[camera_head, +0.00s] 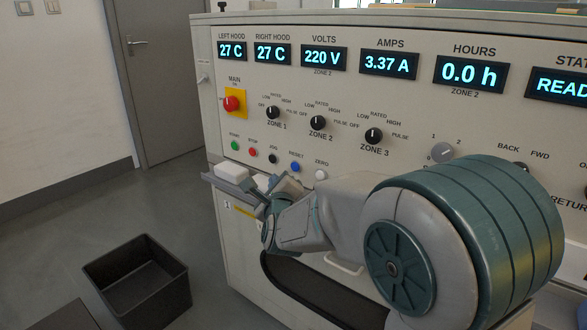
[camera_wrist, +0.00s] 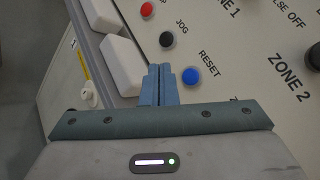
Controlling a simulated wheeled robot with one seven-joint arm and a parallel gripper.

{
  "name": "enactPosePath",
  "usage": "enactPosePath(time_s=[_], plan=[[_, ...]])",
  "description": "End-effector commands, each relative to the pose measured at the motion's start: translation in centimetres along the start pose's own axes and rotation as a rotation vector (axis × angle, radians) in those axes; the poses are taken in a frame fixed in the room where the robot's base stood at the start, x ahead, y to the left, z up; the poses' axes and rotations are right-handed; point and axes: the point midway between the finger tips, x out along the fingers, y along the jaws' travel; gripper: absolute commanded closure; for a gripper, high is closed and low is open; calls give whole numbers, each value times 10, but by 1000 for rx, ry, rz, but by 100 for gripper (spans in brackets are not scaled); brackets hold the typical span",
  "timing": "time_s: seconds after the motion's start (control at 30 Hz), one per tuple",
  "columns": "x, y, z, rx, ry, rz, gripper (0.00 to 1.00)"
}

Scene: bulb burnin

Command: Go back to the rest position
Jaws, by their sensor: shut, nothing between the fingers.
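My gripper (camera_wrist: 159,84) is shut and empty in the wrist view, its two blue-grey fingertips together. The fingertips are close to the panel face, between the blue RESET button (camera_wrist: 191,75) and a white block on the shelf; I cannot tell whether they touch anything. In the head view my arm reaches across the lower panel, and my gripper (camera_head: 272,190) is partly hidden by its own wrist. The control panel (camera_head: 215,110) shows 27 C on both hoods, 220 V, 3.37 A and 0.0 h. The status display (camera_head: 562,86) is cut off at "READ".
White blocks (camera_head: 231,172) lie on a narrow shelf (camera_head: 222,188) at the panel's left. A red emergency knob (camera_head: 231,104), zone knobs (camera_head: 317,123) and small buttons stick out of the panel. A dark open bin (camera_head: 136,280) stands on the floor. Floor behind it is clear.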

Motion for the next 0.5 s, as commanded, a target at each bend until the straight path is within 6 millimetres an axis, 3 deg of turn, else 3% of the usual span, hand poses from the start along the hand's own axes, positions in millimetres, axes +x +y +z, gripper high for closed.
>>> enactPosePath(time_s=[0.33,0.5], plan=[[-1,-3,1,-8,2,5,100],[-12,-29,10,-131,28,68,100]])
